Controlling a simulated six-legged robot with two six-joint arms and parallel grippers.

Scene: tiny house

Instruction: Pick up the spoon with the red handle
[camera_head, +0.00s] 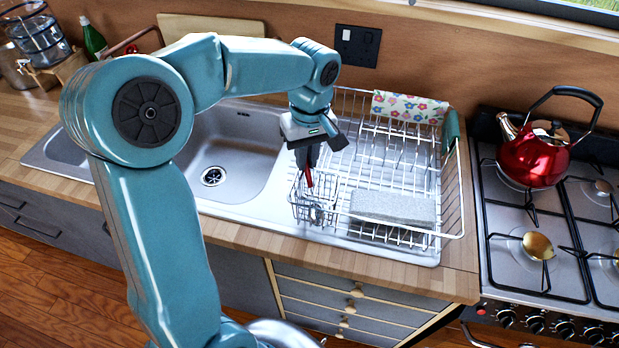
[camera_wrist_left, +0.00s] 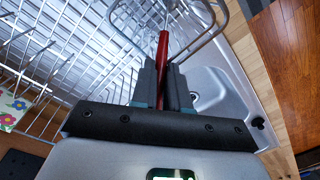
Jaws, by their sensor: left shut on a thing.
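The spoon with the red handle (camera_head: 309,178) is at the left end of the dish rack (camera_head: 453,190). Its red handle also shows in the left wrist view (camera_wrist_left: 163,50), between the fingers. My left gripper (camera_head: 308,160) is shut on the handle, pointing down over the small wire cutlery basket (camera_head: 300,207) of the rack. The left gripper (camera_wrist_left: 163,75) also shows in its wrist view. The spoon's lower end is hard to make out among the wires. My right gripper is not in view.
The steel sink (camera_head: 240,150) lies left of the rack. A grey folded cloth or block (camera_head: 393,207) and a flowered cloth (camera_head: 410,106) are on the rack. A red kettle (camera_head: 532,155) stands on the stove (camera_head: 510,225) at right. The counter's front edge (camera_head: 360,273) is clear.

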